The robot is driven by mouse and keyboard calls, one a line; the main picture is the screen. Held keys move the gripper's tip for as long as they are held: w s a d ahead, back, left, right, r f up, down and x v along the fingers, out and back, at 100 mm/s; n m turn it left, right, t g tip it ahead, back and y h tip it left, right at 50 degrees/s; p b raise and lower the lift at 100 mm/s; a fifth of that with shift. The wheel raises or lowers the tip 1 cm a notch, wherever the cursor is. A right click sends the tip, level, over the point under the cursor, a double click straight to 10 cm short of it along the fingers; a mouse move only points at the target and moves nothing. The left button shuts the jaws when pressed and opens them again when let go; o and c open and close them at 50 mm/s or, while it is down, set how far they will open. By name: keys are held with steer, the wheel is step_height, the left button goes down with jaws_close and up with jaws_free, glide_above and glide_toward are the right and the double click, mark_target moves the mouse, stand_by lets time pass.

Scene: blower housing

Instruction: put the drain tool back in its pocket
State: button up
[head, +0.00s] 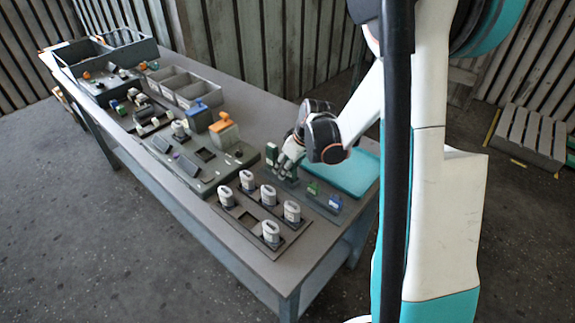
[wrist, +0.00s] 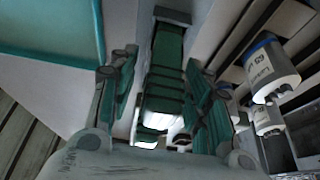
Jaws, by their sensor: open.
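A dark green tool (head: 271,153), which appears to be the drain tool, stands upright at the near end of the table, at the left end of a dark holder strip (head: 322,204). In the wrist view the green ribbed tool (wrist: 165,75) lies between the fingers of my gripper (wrist: 160,110). My gripper (head: 288,160) is open, with a finger on each side of the tool and gaps visible beside it. The tool's lower end and its pocket are hidden, so I cannot tell how deep it sits.
A tray (head: 240,227) of white labelled canisters (head: 268,194) lies to the left. A teal mat (head: 352,174) lies to the right. A larger grey fixture (head: 205,185) is behind.

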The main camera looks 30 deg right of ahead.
steer(key=v, duration=1.2)
stand_by(0.4)
